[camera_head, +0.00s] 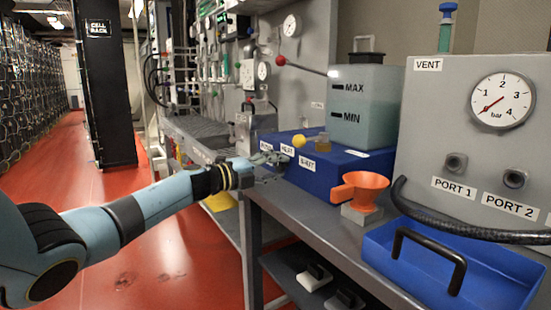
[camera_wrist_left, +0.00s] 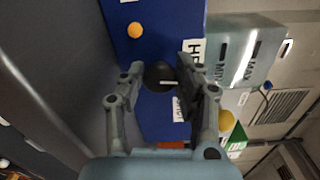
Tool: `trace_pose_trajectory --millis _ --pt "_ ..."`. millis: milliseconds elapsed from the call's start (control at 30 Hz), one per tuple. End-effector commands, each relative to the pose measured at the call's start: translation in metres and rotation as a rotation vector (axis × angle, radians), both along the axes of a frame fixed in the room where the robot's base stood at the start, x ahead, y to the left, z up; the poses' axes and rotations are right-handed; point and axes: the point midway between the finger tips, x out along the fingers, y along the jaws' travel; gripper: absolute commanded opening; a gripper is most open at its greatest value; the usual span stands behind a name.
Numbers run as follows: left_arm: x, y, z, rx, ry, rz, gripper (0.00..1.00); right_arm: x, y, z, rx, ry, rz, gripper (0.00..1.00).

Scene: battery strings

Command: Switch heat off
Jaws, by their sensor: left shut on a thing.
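A blue unit (camera_head: 335,170) stands on the grey bench, with white labels on its front, one partly reading HE in the left wrist view (camera_wrist_left: 195,50). In that view a round black knob (camera_wrist_left: 160,76) with a white pointer line sits on the blue front. My left gripper (camera_wrist_left: 158,82) has its fingers on either side of the knob and is shut on it. In the head view my left gripper (camera_head: 264,160) reaches the left end of the blue unit and hides the knob. My right gripper is not in view.
A translucent tank (camera_head: 365,115) marked MAX and MIN stands on the blue unit. An orange funnel (camera_head: 359,187) stands in front. A blue tray (camera_head: 400,262) with a black handle and a grey panel with a pressure gauge (camera_head: 502,100) are at the right.

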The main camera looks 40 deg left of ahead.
Motion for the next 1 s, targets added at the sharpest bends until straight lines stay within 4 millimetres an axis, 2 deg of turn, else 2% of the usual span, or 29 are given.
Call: trace_pose_trajectory --millis 300,867,900,1000 --pt "0.0001 0.0007 0.0003 -0.115 0.049 0.001 0.00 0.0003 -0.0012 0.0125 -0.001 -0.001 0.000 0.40" --pt "0.0001 0.0009 -0.0011 -0.141 0.059 0.002 0.00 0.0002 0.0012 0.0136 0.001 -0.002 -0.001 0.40" --pt "0.0001 0.0009 -0.0011 -0.141 0.059 0.002 0.38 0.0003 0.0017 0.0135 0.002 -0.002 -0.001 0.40" --pt "0.0000 0.0008 -0.0011 -0.140 0.059 0.001 0.51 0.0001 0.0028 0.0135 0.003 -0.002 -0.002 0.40"
